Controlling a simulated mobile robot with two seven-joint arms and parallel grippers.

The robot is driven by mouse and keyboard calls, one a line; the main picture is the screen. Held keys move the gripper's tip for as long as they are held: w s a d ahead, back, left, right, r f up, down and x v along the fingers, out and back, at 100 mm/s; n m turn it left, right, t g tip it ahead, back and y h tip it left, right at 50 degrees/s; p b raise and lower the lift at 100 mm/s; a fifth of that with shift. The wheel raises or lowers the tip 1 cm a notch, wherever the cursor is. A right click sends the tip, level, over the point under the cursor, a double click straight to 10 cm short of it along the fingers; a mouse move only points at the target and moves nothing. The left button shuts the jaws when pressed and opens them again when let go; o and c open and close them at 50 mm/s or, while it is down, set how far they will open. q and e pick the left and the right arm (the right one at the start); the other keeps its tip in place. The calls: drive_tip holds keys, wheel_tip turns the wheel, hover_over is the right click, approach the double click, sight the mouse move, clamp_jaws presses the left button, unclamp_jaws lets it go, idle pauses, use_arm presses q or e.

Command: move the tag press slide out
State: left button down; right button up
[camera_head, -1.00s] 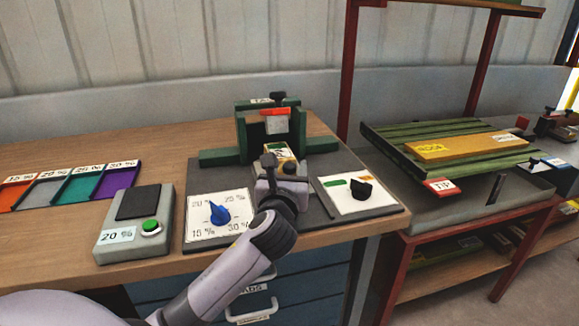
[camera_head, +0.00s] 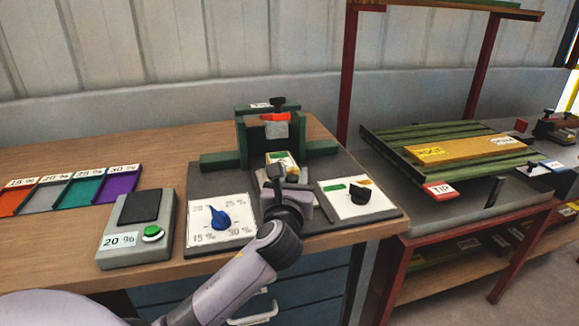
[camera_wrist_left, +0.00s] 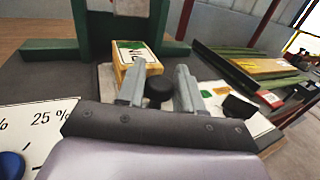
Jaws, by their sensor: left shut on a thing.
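The tag press (camera_head: 243,140) is a green frame with a red-orange part on the dark base plate. A yellow block with a green and white label (camera_head: 281,158) sits on its slide, at the front of the frame; it also shows in the left wrist view (camera_wrist_left: 128,57). My left gripper (camera_head: 287,172) is in front of the block. In the left wrist view, its fingers (camera_wrist_left: 158,84) are shut on the slide's black knob (camera_wrist_left: 158,93). The gripper hides much of the slide. My right gripper is not in view.
A blue dial panel (camera_head: 222,235) lies left of the gripper, and a black switch panel (camera_head: 350,205) lies right. A grey box with a green button (camera_head: 135,245) and colored trays (camera_head: 75,190) stand further left. A green slatted rack (camera_head: 385,133) is at right.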

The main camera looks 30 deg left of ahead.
use_arm(q)
drive_tip(key=s+d+p, duration=0.2)
drive_tip(key=s+d, duration=0.1)
drive_tip(key=s+d+p, duration=0.1)
drive_tip(key=s+d, duration=0.2)
drive_tip(key=d, duration=0.1)
drive_tip(key=shift+p, duration=0.4)
drive_tip(key=shift+s+d+f, duration=0.15)
drive_tip(key=shift+d+f, duration=0.05)
drive_tip(key=c, duration=1.1)
unclamp_jaws()
drive_tip(key=shift+o, duration=1)
drive_tip(key=shift+s+r, duration=0.1)
drive_tip(key=v, duration=0.7)
